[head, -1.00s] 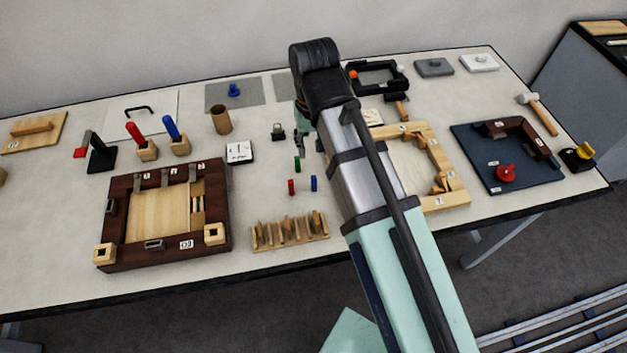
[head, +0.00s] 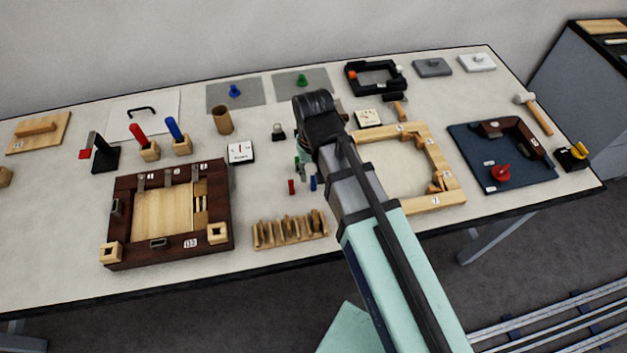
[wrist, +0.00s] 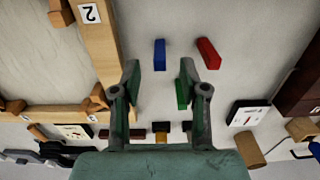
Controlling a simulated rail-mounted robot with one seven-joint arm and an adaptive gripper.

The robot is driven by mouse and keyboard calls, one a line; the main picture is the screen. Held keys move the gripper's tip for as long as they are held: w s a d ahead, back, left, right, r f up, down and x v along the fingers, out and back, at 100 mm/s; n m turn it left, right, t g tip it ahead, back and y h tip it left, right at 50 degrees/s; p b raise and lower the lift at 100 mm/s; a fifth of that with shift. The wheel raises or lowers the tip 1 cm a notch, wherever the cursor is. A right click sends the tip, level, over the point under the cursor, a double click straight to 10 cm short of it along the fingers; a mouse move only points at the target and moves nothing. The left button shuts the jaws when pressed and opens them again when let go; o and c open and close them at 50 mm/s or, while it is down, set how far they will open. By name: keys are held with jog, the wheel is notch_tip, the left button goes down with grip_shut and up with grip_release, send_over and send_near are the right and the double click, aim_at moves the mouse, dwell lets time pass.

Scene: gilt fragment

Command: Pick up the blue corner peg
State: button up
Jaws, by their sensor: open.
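The blue corner peg (head: 313,184) is a small upright blue block on the table, partly covered by my gripper in the head view. In the wrist view the blue peg (wrist: 160,54) lies just beyond my fingertips, roughly centred between them. My gripper (wrist: 160,70) is open and empty, pointing down above the pegs; in the head view it (head: 306,172) is just behind and over the blue peg. A red peg (head: 291,187) stands to the blue one's left. A green peg (wrist: 182,93) shows beside my right-hand finger in the wrist view.
A slotted wooden rack (head: 290,231) stands in front of the pegs. A dark wooden frame (head: 122,225) is to the left, and a light wooden frame (head: 436,202) is to the right under my arm. A white dial box (head: 240,152) lies behind left. Bare table surrounds the pegs.

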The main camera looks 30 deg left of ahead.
aim_at(314, 183)
jog(key=shift+f+p, duration=0.45)
jog(key=shift+f, duration=1.3)
grip_shut()
